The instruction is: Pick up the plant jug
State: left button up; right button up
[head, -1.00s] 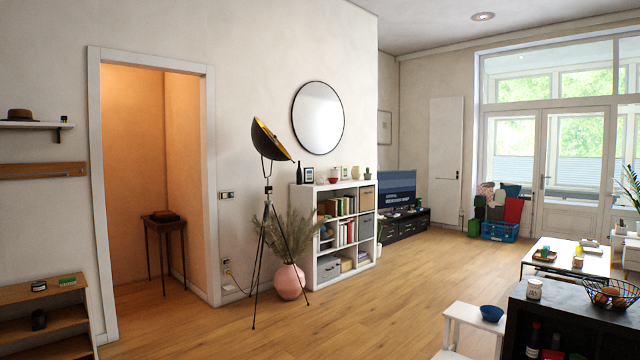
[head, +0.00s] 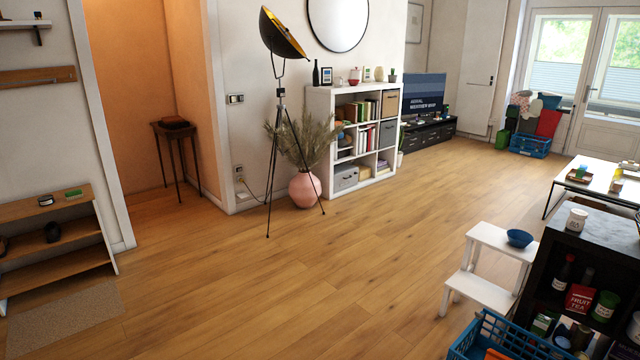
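I cannot pick out a plant jug for certain. A round pink vase (head: 304,189) with dry greenery stands on the floor at the left end of the white cube shelf (head: 319,128). On top of the shelf are a dark bottle (head: 316,75), a small frame (head: 327,76), a small red vessel (head: 354,82), a cream rounded object (head: 378,74) and a small potted plant (head: 392,76). They are too small to tell in detail. Neither of my grippers is in view.
A tripod lamp (head: 281,95) stands before the vase, its legs spread on the floor. A white step stool (head: 483,290), a dark shelf unit (head: 600,240) and a blue crate (head: 497,345) are at the lower right. The wooden floor (head: 300,290) between is clear.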

aim_at(338, 83)
jog(key=i+l+z, duration=0.1)
jog(key=i+z, duration=0.35)
jog(key=i, duration=6.35)
jog(key=j, duration=0.1)
